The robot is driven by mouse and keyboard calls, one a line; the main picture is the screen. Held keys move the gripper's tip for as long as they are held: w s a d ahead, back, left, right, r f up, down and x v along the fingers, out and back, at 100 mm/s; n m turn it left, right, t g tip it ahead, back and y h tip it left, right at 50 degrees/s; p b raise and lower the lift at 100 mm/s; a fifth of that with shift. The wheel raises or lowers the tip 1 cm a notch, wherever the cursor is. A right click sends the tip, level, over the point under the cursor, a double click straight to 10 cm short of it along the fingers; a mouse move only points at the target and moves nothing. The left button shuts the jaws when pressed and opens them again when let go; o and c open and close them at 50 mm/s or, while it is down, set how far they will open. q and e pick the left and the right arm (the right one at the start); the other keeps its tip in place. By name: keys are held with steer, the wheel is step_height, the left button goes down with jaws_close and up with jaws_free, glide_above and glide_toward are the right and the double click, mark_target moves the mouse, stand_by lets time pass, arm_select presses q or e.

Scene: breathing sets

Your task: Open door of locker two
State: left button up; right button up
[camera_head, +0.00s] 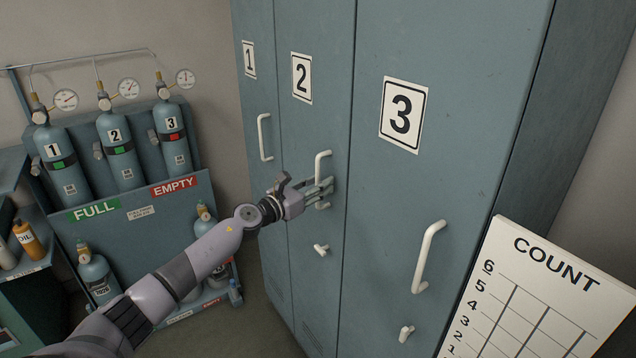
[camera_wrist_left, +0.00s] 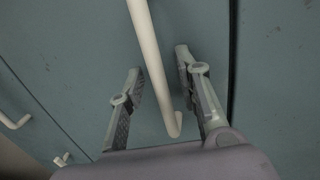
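Locker two (camera_head: 310,125) is the narrow blue-grey middle door with a "2" label, and it is shut. Its white bar handle (camera_head: 321,165) stands upright on the door. My left gripper (camera_head: 322,190) is at the lower part of this handle. In the left wrist view the handle (camera_wrist_left: 150,60) runs between the two spread fingers of my left gripper (camera_wrist_left: 160,85), with gaps on both sides. A white latch knob (camera_head: 321,249) sits below the handle. My right gripper is not in view.
Locker one (camera_head: 257,100) and locker three (camera_head: 440,180) stand on either side, both shut with white handles. A COUNT board (camera_head: 545,290) is at the lower right. A rack of gas cylinders (camera_head: 120,150) stands at the left.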

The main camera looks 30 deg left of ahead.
arm_select(q)
steer(key=shift+c, duration=0.2)
jaws_close()
stand_by(0.7)
